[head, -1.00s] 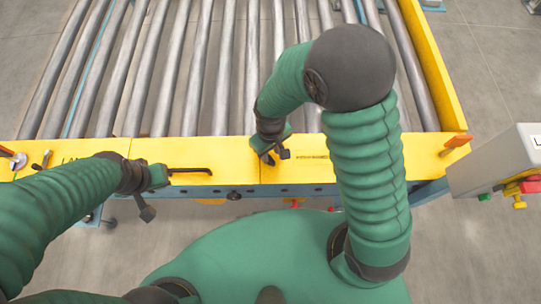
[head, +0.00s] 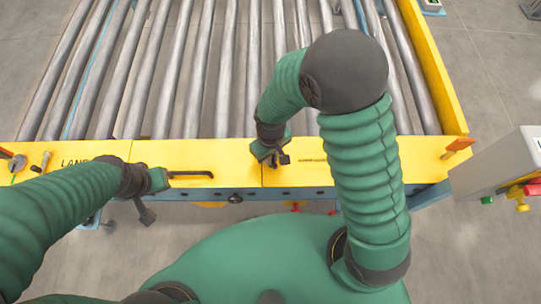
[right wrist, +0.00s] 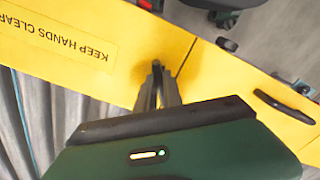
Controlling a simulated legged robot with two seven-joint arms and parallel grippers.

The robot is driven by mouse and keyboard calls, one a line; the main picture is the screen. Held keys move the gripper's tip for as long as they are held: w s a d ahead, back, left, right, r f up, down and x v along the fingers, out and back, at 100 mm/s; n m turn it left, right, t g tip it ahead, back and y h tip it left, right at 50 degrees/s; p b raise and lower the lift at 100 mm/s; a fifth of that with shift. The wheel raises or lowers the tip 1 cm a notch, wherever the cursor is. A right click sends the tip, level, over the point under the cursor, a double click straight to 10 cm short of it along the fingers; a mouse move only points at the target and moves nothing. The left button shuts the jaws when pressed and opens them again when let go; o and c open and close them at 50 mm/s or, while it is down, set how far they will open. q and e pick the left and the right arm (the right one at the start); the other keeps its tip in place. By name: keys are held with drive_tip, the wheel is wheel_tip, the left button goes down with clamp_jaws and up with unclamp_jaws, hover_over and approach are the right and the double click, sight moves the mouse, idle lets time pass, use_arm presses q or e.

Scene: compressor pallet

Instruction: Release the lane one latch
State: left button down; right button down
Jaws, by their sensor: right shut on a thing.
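My right gripper (head: 274,160) is over the yellow front beam (head: 225,155), near the middle of the roller bed. In the right wrist view, its fingers (right wrist: 157,90) are shut on a small dark piece (right wrist: 157,66) at the beam; its shape is mostly hidden. I cannot tell from the frames whether this piece is the lane one latch. A black bar handle (head: 191,173) lies on the beam to the left, and it also shows in the right wrist view (right wrist: 285,106). My left gripper (head: 150,195) is beside that handle's left end; its jaw state is unclear.
Steel rollers (head: 200,70) fill the bed behind the beam. A grey box (head: 490,165) stands at right.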

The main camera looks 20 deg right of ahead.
drive_tip(key=shift+r, duration=0.1)
drive_tip(key=m+p, duration=0.3)
drive_tip(key=shift+r+m+p, duration=0.15)
drive_tip(key=shift+m+p, duration=0.15)
drive_tip(key=shift+p, duration=0.1)
drive_tip(key=m+p, duration=0.2)
drive_tip(key=shift+w+m, duration=0.1)
drive_tip(key=shift+m, duration=0.2)
drive_tip(key=shift+m+p, duration=0.5)
drive_tip(key=shift+m, duration=0.1)
drive_tip(key=shift+f, duration=0.2)
drive_tip(key=c, duration=1.5)
unclamp_jaws()
